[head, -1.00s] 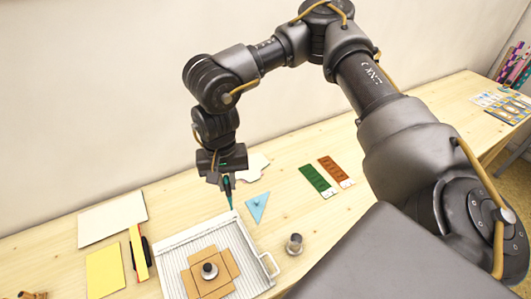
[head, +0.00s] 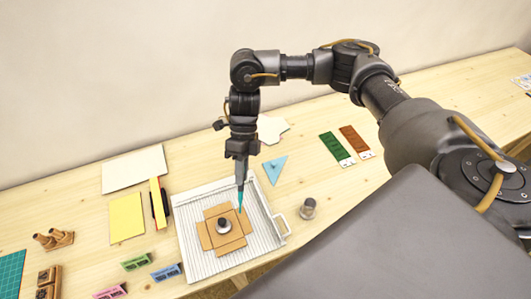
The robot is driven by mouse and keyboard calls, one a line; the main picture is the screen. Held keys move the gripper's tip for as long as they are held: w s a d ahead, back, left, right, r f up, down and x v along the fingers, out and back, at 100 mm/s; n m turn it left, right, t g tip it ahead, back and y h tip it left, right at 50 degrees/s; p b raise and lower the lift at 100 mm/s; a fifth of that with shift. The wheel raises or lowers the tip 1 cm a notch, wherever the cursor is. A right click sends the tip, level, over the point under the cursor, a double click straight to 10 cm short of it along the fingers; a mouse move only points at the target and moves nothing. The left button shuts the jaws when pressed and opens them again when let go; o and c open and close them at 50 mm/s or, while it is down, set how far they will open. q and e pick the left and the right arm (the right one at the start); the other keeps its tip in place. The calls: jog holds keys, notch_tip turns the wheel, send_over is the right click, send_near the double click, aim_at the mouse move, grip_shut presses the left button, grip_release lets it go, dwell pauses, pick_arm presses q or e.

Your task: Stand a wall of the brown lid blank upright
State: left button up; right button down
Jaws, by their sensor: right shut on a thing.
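The brown lid blank (head: 207,238) is a cross-shaped card lying on a pale ribbed board (head: 192,262). A dark-topped metal weight (head: 223,227) stands on its middle. Its side flaps look flat or nearly flat at this size. My right gripper (head: 239,182) points down above the board, behind and to the right of the weight. It is shut on a slim teal tool (head: 240,198), whose tip is close to the blank's back right side. I cannot tell whether the tip touches. My left gripper is not in view.
A small metal jar (head: 308,208) stands right of the board, near its handle (head: 281,227). A blue triangle (head: 274,168) lies behind. Yellow card (head: 126,217) and a white sheet (head: 135,169) lie left. Several coloured inkpads (head: 166,272) and wooden stamps (head: 53,238) are front left.

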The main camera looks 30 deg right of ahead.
jog(key=d+f+m+t+y, duration=0.4)
jog(key=d+m, duration=0.4)
jog(key=m, duration=0.3)
jog(key=shift+w+f+m+t+y, duration=0.35)
jog(key=shift+t+y, duration=0.45)
jog(key=shift+t, duration=0.5)
jog(key=shift+d, duration=0.1)
jog(key=shift+b, duration=0.35)
